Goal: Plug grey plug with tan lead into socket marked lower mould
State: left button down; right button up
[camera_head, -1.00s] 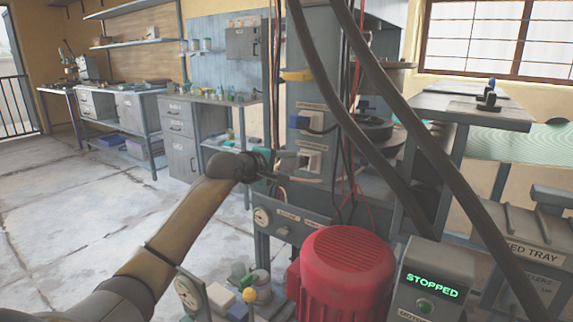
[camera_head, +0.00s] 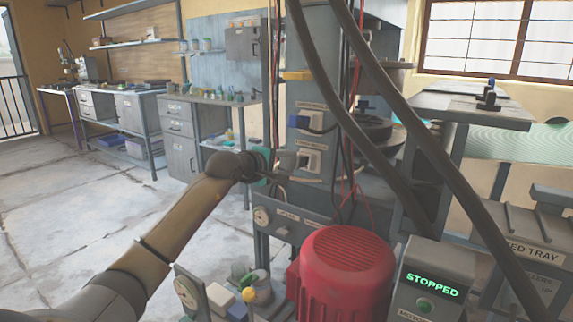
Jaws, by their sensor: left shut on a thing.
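My left gripper (camera_head: 279,171) is shut on the grey plug (camera_head: 288,159), a small grey block at the front of the press column. The plug is just left of the lower white socket (camera_head: 312,160) and looks apart from it, though depth is hard to judge. A small label sits above this socket, too blurred to read. The upper socket (camera_head: 304,122) has a blue plug (camera_head: 314,121) in it. The tan lead cannot be made out clearly near the gripper. My right gripper is not in view.
Thick dark hoses (camera_head: 425,150) cross in front of the column, and red and black wires hang beside the sockets. A red motor (camera_head: 347,270) and a control box reading STOPPED (camera_head: 431,285) stand below. Open floor (camera_head: 70,220) lies left.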

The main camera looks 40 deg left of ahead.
aim_at(295, 163)
pick_arm(q)
jog(key=shift+x, duration=1.95)
jog(key=shift+c, duration=1.7)
grip_release()
jog(key=shift+f, duration=0.1)
